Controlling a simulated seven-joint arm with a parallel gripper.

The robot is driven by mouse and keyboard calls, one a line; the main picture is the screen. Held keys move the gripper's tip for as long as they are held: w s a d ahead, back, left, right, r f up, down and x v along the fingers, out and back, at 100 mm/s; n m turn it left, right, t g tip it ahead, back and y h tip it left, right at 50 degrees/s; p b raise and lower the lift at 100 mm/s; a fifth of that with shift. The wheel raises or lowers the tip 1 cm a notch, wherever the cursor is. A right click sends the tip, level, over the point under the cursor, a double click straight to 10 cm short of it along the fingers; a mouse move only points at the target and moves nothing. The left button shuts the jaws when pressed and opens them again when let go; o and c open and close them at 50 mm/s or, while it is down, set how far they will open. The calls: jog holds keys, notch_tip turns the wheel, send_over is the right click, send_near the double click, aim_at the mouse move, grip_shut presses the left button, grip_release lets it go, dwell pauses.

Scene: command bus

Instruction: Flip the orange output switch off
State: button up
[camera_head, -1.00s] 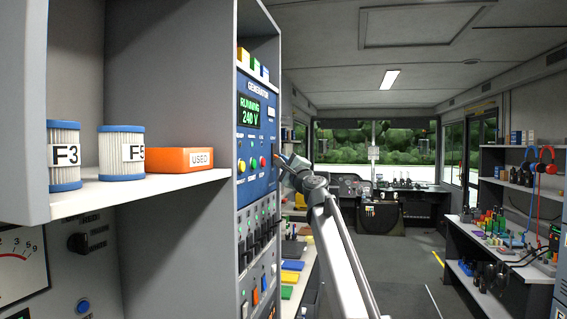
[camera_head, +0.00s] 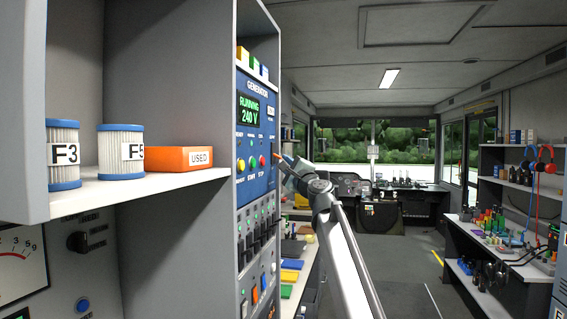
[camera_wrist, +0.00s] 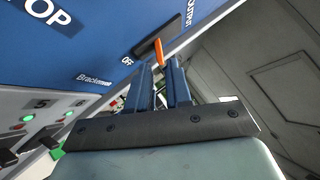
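The orange output switch (camera_wrist: 159,51) is a thin lever on the blue generator panel (camera_wrist: 95,45), close to the OFF label. The OUTPUT label is at the upper right in the wrist view. My gripper (camera_wrist: 161,64) has its two dark blue fingers slightly apart with a narrow gap. The lever shows at the fingertips, in line with the gap; I cannot tell whether it touches a finger. In the head view my gripper (camera_head: 283,160) is at the right edge of the generator panel (camera_head: 257,178), and the switch is largely hidden there. The panel display reads RUNNING 240 V.
A row of black switches (camera_head: 257,243) is below the blue panel. A shelf (camera_head: 150,190) at left holds filters (camera_head: 121,153) and an orange USED box (camera_head: 183,159). The aisle right of the panel is open.

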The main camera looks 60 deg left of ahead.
jog(key=v, duration=1)
jog(key=shift+d, duration=0.4)
jog(key=shift+f+n, duration=0.1)
jog(key=shift+n, duration=0.2)
